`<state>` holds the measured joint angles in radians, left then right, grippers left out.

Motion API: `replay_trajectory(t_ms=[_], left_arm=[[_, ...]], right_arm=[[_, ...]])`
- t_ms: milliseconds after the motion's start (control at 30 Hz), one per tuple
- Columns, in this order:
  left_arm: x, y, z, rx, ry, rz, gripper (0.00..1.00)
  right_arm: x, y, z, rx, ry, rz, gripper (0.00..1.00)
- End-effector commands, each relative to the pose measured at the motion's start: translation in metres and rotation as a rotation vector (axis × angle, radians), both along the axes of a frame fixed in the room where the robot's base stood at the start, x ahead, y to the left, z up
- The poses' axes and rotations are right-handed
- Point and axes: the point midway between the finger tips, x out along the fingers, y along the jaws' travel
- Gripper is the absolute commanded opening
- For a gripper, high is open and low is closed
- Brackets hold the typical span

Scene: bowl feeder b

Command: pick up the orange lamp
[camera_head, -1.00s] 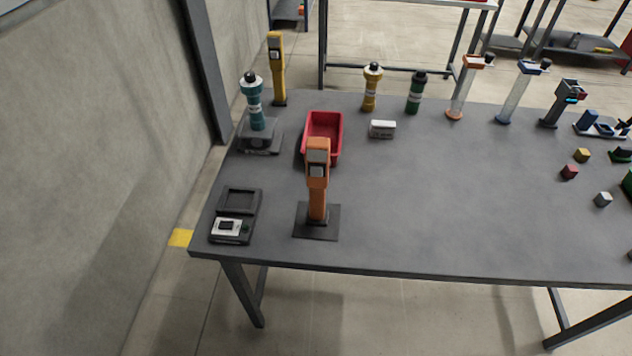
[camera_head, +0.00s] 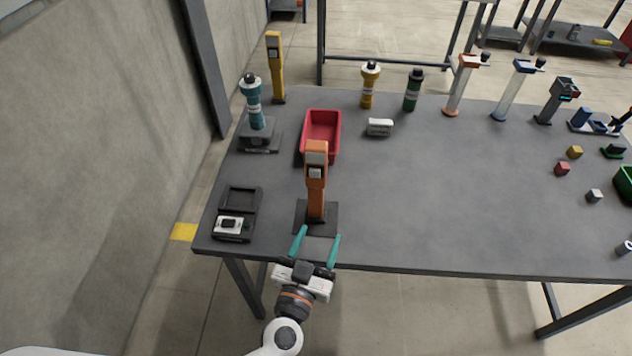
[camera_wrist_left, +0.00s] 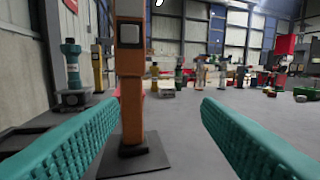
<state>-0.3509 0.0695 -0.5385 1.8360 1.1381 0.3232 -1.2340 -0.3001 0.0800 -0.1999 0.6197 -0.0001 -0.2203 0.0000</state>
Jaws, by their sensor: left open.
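The orange lamp (camera_head: 316,185) stands upright on a dark square base plate (camera_head: 325,226) near the front edge of the table. It has a pale square panel near its top. My left gripper (camera_head: 318,238) is open and empty in front of the lamp, its two teal fingers pointing at it. In the left wrist view the lamp's post (camera_wrist_left: 132,85) rises between the open fingers (camera_wrist_left: 165,120), left of the middle and beyond their tips. The fingers do not touch it. The lamp's top is cut off in that view. My right gripper is not in view.
A red bin (camera_head: 322,130) stands behind the lamp. A black open case (camera_head: 236,215) lies to its left. A teal-topped device (camera_head: 253,105) and a yellow post (camera_head: 277,68) stand at the back left.

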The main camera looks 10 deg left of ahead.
Motion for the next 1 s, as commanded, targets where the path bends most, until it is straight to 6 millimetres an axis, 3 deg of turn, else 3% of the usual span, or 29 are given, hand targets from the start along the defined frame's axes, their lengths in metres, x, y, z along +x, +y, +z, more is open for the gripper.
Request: replay_trajectory(t_ms=[267, 600, 867, 1000], left_arm=[[0.004, 0.020, -0.002, 0.020, 0.024, 0.221, 0.58], [0.058, 0.020, -0.002, 0.023, 0.025, 0.230, 0.58], [0.078, 0.019, -0.003, 0.023, 0.026, 0.230, 0.58], [0.100, 0.016, -0.004, 0.024, 0.024, 0.230, 0.58]], right_arm=[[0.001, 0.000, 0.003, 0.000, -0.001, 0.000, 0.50], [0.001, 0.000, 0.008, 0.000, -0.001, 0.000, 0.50], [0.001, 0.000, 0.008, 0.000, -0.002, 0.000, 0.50], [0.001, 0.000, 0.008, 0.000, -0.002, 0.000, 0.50]])
